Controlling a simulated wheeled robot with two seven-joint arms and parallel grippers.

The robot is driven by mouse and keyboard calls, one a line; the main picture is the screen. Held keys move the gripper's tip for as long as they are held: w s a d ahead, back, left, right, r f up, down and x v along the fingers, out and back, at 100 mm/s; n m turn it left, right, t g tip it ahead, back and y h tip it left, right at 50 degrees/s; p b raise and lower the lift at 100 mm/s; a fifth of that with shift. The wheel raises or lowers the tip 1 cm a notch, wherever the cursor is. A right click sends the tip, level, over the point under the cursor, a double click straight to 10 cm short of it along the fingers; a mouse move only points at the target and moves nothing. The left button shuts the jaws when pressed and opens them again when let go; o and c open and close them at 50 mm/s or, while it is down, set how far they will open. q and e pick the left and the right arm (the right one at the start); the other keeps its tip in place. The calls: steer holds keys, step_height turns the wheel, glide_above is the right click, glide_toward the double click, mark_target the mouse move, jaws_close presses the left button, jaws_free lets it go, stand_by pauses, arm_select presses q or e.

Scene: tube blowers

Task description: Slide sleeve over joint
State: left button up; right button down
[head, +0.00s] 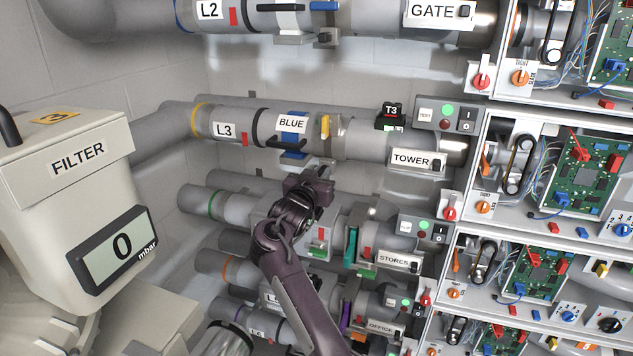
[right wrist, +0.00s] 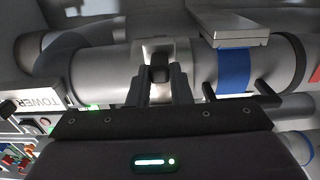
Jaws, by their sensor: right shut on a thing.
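My right gripper (head: 318,172) reaches up from below to the L3 pipe in the head view. In the right wrist view its two fingers (right wrist: 160,85) are shut on a small dark grip (right wrist: 159,68). This grip sits on a pale metal sleeve (right wrist: 158,48) around the grey pipe. The sleeve also shows in the head view (head: 337,132), right of a yellow tab. A blue band (right wrist: 234,72) lies apart from the sleeve, with bare pipe between them; it also shows beside the BLUE label in the head view (head: 292,122). Which seam is the joint I cannot tell. My left gripper is not in view.
The TOWER label (head: 418,160) and a switch box (head: 446,114) stand to the right, before shelves of circuit boards (head: 582,167). The FILTER unit (head: 75,160) is at left. More pipes run above and below. A flat metal plate (right wrist: 240,25) adjoins the blue band.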

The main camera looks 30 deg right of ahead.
steer(key=shift+w+a+r, duration=0.1)
steer(key=c, duration=1.7)
jaws_free()
steer(key=shift+o, duration=1.2)
steer(key=shift+w, duration=0.15)
steer(key=shift+o, duration=0.7)
steer(key=shift+w+f, duration=0.2)
steer(key=shift+f, duration=0.05)
steer(key=shift+w+f, duration=0.1)
steer(key=shift+w, duration=0.05)
steer(key=shift+s, duration=0.2)
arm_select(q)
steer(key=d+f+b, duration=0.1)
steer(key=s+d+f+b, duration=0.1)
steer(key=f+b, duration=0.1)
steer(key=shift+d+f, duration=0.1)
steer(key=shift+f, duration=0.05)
arm_select(e)
steer(key=v, duration=0.7)
steer(key=shift+s, duration=0.2)
